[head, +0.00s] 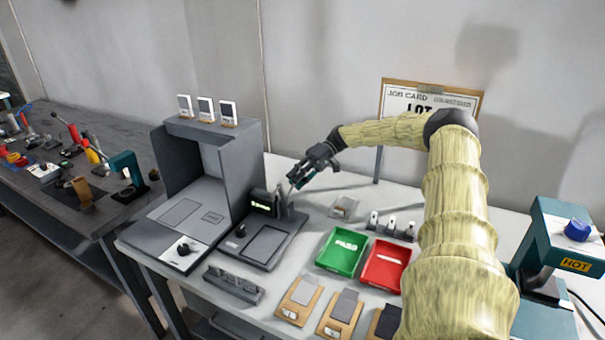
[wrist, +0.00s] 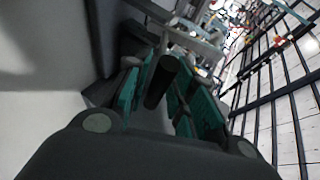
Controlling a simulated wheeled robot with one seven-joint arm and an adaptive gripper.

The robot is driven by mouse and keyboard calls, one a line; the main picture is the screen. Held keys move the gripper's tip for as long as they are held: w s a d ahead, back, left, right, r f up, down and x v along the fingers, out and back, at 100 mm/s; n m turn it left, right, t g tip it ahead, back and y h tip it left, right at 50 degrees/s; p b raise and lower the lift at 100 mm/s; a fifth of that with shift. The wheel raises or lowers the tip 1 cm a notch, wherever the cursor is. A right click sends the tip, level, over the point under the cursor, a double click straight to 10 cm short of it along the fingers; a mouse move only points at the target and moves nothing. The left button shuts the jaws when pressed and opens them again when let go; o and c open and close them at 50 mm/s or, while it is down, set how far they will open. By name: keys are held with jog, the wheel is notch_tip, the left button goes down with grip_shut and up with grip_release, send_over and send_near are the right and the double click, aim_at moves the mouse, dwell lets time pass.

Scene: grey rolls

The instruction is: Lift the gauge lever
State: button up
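My gripper (head: 297,180) is at the lever's top. In the wrist view a dark round-ended lever handle (wrist: 163,80) stands between the teal finger pads of my gripper (wrist: 160,108). The pads lie on both sides of it. Whether they press on it, I cannot tell.
A grey booth (head: 240,155) stands left of the gauge. A green tray (head: 342,252) and a red tray (head: 383,266) lie to the right, with a small grey block (head: 344,207) behind. A teal press marked HOT (head: 560,245) stands at the far right.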

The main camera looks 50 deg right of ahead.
jog(key=shift+o, duration=0.2)
jog(key=shift+w+f, duration=0.1)
jog(key=shift+w, duration=0.05)
jog(key=shift+s+d, duration=0.2)
jog(key=shift+s, duration=0.05)
jog(key=v, duration=0.7)
jog(key=shift+d, duration=0.45)
